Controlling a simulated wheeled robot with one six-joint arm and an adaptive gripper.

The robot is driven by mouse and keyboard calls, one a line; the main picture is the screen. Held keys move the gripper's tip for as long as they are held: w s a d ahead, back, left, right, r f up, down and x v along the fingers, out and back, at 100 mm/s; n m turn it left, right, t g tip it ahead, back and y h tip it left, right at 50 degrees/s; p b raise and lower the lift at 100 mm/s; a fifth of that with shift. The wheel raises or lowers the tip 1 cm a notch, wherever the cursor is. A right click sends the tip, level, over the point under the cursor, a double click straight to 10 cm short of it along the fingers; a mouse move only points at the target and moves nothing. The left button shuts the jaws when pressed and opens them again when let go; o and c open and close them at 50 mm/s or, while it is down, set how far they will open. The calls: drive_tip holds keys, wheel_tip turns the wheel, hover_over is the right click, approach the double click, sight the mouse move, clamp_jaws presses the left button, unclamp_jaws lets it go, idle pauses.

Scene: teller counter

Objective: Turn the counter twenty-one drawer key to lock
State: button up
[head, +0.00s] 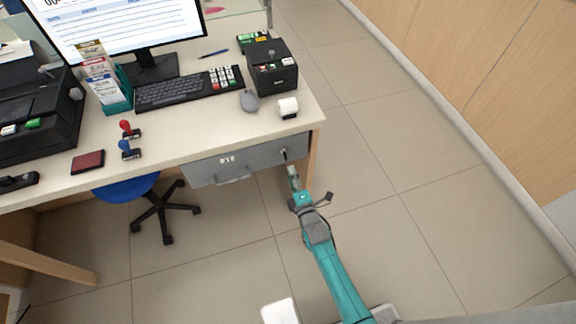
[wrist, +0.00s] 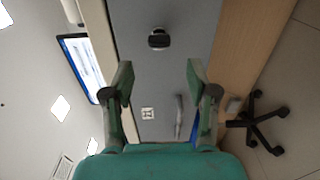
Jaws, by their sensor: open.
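The grey drawer (head: 262,158) hangs under the right end of the counter. In the wrist view its front (wrist: 160,85) fills the middle, with a small white label (wrist: 147,113) whose number is too small to read surely. The dark key (wrist: 158,40) stands out from the lock, ahead of and between my fingertips in the picture. In the head view the key (head: 283,153) is small at the drawer's right end. My gripper (wrist: 158,70) is open and empty, pointed at the drawer front. It also shows just below the key in the head view (head: 291,172). The key's turn angle is unclear.
The drawer handle (head: 233,180) lies left of the key. A wooden leg panel (head: 313,155) stands close right of the key. A blue chair (head: 127,190) is below left.

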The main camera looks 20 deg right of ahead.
drive_tip(key=shift+s, duration=2.3)
drive_tip(key=s+r+m+g, duration=0.15)
drive_tip(key=s+m, duration=0.25)
drive_tip(key=s, duration=0.8)
drive_tip(key=s+r+m, duration=0.3)
drive_tip(key=s+m, duration=0.1)
drive_tip(key=s, duration=0.8)
drive_tip(key=s+r+m+g, duration=0.1)
drive_tip(key=s+r+m, duration=0.9)
drive_tip(key=s+r, duration=0.7)
drive_tip(key=shift+s+d+r+g, duration=0.15)
drive_tip(key=shift+s+r+g, duration=0.05)
drive_tip(key=shift+r+g, duration=0.15)
